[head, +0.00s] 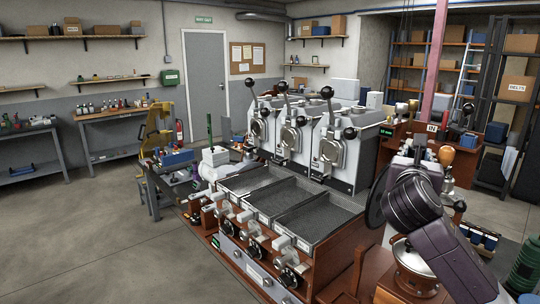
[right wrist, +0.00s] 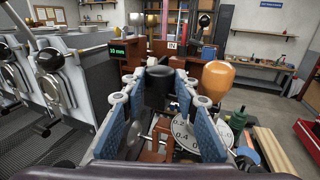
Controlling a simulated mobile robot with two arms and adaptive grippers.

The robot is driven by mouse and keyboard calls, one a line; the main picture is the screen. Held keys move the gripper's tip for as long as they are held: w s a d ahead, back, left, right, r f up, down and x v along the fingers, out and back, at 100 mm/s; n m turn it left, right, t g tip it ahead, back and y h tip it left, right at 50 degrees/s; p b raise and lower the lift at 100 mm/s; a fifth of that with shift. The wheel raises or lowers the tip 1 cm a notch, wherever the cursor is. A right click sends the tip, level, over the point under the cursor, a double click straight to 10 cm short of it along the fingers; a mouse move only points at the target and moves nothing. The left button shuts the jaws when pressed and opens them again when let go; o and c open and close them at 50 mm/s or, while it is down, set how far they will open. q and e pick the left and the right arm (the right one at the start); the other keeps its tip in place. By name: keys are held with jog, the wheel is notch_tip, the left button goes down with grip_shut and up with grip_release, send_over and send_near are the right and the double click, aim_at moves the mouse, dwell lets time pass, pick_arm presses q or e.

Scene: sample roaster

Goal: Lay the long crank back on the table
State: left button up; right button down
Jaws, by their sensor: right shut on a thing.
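My right gripper (right wrist: 160,103) shows its blue-padded fingers in the right wrist view, closed on a black cylindrical part (right wrist: 158,88) that appears to be the long crank's grip. Most of the crank is hidden by the fingers. In the head view my right gripper (head: 418,157) is raised above the table at the right of the roaster, largely covered by its own wrist. An orange wooden knob (right wrist: 216,78) stands just right of the fingers. It also shows in the head view (head: 446,156). My left gripper is not in view.
The three-barrel roaster (head: 345,150) with its trays (head: 310,215) stands left of my right arm. A round dial (right wrist: 192,137) lies below the fingers. A wooden-based grinder (head: 412,262) stands below the arm. Shelving (head: 425,60) is behind; the floor at left is clear.

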jog(key=s+a+f+n+t+y, duration=0.1)
jog(key=s+a+f, duration=0.2)
jog(key=f, duration=0.3)
jog(key=s+a+f+n+y+b, duration=0.1)
jog(key=s+a+f+y, duration=0.15)
jog(key=f, duration=0.35)
jog(key=s+a+f+n+t+y, duration=0.1)
jog(key=s+a+f, duration=0.2)
jog(key=f, duration=0.4)
jog(key=s+a+f+n+y, duration=0.1)
jog(key=s+a+f+y, duration=0.1)
jog(key=s, duration=0.6)
jog(key=s+a+f+n+y+b, duration=0.1)
jog(key=s+a+f+n+y, duration=0.1)
jog(key=s+a+f, duration=0.3)
jog(key=s+f, duration=0.2)
jog(key=s, duration=0.1)
jog(key=shift+s+a, duration=0.2)
jog(key=shift+s, duration=0.15)
jog(key=shift+y, duration=0.25)
